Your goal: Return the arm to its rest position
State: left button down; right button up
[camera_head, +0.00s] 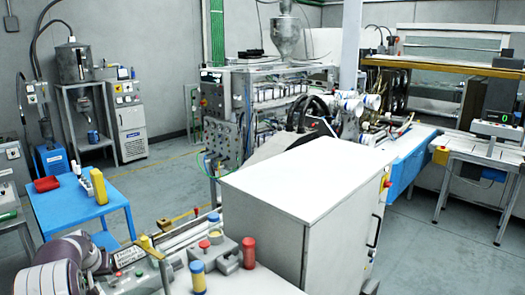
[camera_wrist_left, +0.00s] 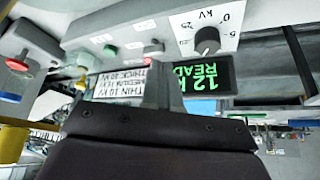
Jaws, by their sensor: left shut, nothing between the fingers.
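My left arm comes in at the lower left of the head view, with its gripper (camera_head: 106,262) close beside a control panel. In the wrist view the gripper (camera_wrist_left: 160,82) is shut, with nothing between its fingers. The fingers are in front of the panel face, between a printed kV label (camera_wrist_left: 122,84) and a green lit display (camera_wrist_left: 203,78); I cannot tell whether they touch it. A black kV knob (camera_wrist_left: 207,40) is above the display in that view. My right gripper is not in view.
Yellow-and-blue (camera_head: 198,278) and red (camera_head: 249,252) cylinders stand near the gripper. A large white-topped cabinet (camera_head: 305,180) stands to the right. A blue table (camera_head: 75,205) with a red tray (camera_head: 47,184) is behind my arm. Grey floor is open beyond.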

pick_arm(q)
jog(key=shift+r, duration=0.65)
jog(key=s+d+r+m+g+h, duration=0.1)
jog(key=s+d, duration=0.3)
jog(key=d, duration=0.6)
jog(key=s+d+r+m+g, duration=0.1)
jog(key=s+d, duration=0.3)
jog(key=d, duration=0.6)
jog(key=shift+m+g+h, duration=0.5)
jog(key=shift+m+g, duration=0.1)
jog(key=shift+m, duration=0.2)
jog(key=s+d, duration=0.3)
jog(key=s, duration=0.1)
jog(key=s+d, duration=0.7)
jog(key=s, duration=0.1)
jog(key=shift+d+f, duration=0.1)
jog(key=shift+d, duration=0.2)
jog(key=s+d+f, duration=0.1)
jog(key=s+d, duration=0.1)
jog(key=s, duration=0.7)
jog(key=shift+d+f+m+g, duration=0.2)
jog(key=shift+d+m+g, duration=0.1)
jog(key=shift+m+g, duration=0.1)
jog(key=shift+d, duration=0.15)
